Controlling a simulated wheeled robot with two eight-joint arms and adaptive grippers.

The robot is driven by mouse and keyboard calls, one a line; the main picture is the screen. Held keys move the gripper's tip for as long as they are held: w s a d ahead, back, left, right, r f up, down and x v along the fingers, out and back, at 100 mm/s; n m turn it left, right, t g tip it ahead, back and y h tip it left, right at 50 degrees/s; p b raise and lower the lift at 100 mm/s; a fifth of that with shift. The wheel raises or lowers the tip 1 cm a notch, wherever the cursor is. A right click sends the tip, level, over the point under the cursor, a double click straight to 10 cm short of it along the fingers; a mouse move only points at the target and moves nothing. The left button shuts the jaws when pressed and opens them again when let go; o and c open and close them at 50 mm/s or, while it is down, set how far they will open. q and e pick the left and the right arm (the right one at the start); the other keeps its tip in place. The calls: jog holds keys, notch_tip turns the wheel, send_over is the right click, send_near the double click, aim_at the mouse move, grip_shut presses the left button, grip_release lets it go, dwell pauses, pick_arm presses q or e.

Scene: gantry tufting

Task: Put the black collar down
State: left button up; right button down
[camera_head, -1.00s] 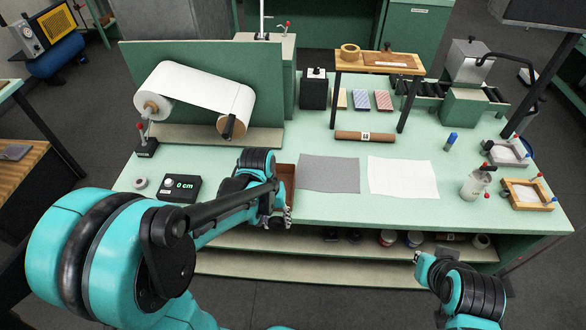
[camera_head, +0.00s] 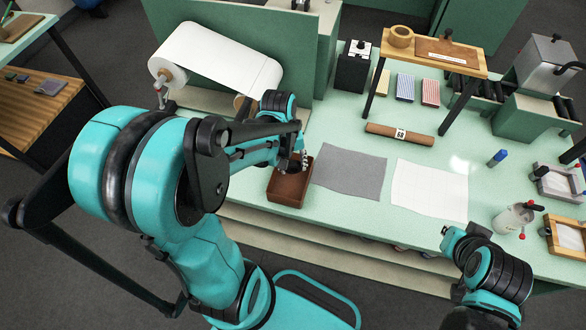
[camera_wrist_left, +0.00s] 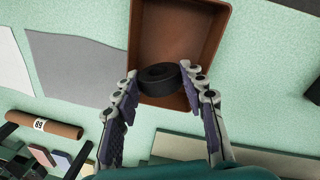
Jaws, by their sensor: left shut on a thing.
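The black collar (camera_wrist_left: 160,76) is a short, thick dark ring. In the left wrist view it sits between the fingertips of my left gripper (camera_wrist_left: 158,84), which is shut on it. Behind it is the open brown tray (camera_wrist_left: 143,30), and the collar appears over the tray's near part; I cannot tell whether it touches the floor. In the head view my left gripper (camera_head: 298,163) is at the back right part of the tray (camera_head: 287,190), and the collar is hidden there. My right arm is at lower right, but its gripper fingers do not show.
A grey cloth (camera_head: 349,171) and a white cloth (camera_head: 429,190) lie right of the tray. A brown roll (camera_head: 399,134) lies behind them, before a wooden stand (camera_head: 430,53). A white paper roll (camera_head: 218,58) is at back left. A blue-capped bottle (camera_head: 497,158) stands right.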

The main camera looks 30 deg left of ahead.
aim_at(292, 166)
pick_arm(q)
jog(key=shift+w+a+f+b, duration=0.15)
jog(key=shift+w+a+f, duration=0.2)
jog(key=shift+w+f, duration=0.25)
jog(key=shift+w+a+f+b, duration=0.15)
jog(key=shift+w+a+f, duration=0.2)
jog(key=shift+w, duration=0.3)
jog(key=shift+f+b, duration=0.75)
jog(key=shift+f, duration=1.25)
jog(key=shift+r, duration=0.1)
jog(key=o, duration=0.8)
jog(key=shift+f, duration=0.25)
jog(key=shift+o, duration=0.4)
jog(key=shift+r, duration=0.15)
